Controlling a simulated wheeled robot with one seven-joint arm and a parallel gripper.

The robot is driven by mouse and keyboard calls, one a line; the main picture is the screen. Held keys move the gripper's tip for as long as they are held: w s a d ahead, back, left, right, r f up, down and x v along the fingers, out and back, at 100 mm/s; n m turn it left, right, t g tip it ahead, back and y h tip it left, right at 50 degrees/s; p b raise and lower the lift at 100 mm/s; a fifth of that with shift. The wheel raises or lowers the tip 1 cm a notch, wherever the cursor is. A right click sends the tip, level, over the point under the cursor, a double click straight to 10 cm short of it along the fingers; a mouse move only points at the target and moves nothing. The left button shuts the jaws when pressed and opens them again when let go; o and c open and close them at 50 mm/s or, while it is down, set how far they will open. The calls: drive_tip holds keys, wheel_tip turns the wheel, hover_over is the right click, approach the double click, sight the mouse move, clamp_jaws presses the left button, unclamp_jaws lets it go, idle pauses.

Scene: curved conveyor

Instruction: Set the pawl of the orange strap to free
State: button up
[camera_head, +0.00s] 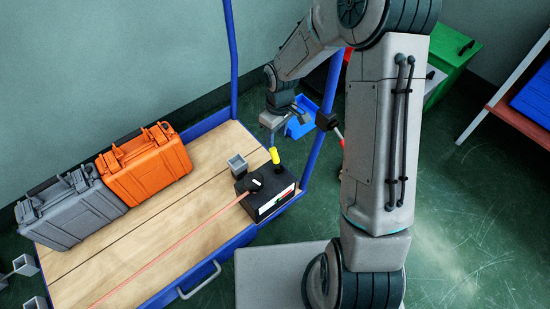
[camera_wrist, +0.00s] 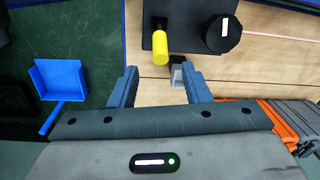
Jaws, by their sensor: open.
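A thin orange-pink strap (camera_head: 168,247) runs along the wooden deck to a black box (camera_head: 262,205) at the cart's right end; it also shows in the wrist view (camera_wrist: 280,36). On the box are a black round knob (camera_head: 254,185) with a white mark and an upright lever with a yellow grip (camera_head: 275,156). In the wrist view the yellow grip (camera_wrist: 160,46) lies just beyond and between my fingertips, with the knob (camera_wrist: 222,33) to its right. My gripper (camera_wrist: 158,72) is open and empty, above the lever in the head view (camera_head: 274,131). No pawl label is readable.
A grey square post (camera_head: 237,163) stands beside the box. An orange case (camera_head: 146,168) and a grey case (camera_head: 70,211) stand at the deck's back left. A blue cart post (camera_head: 322,120) rises close right of my gripper. A blue dustpan-like tray (camera_wrist: 58,78) lies beyond the cart.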

sight(275, 151)
drive_tip(key=f+b, duration=0.1)
drive_tip(key=f, duration=0.2)
drive_tip(key=f+b, duration=0.1)
drive_tip(key=f, duration=0.3)
drive_tip(key=f+b, duration=0.1)
drive_tip(key=f, duration=0.2)
drive_tip(key=shift+s+a+f+b, duration=0.3)
drive_tip(key=shift+b, duration=0.1)
clamp_jaws()
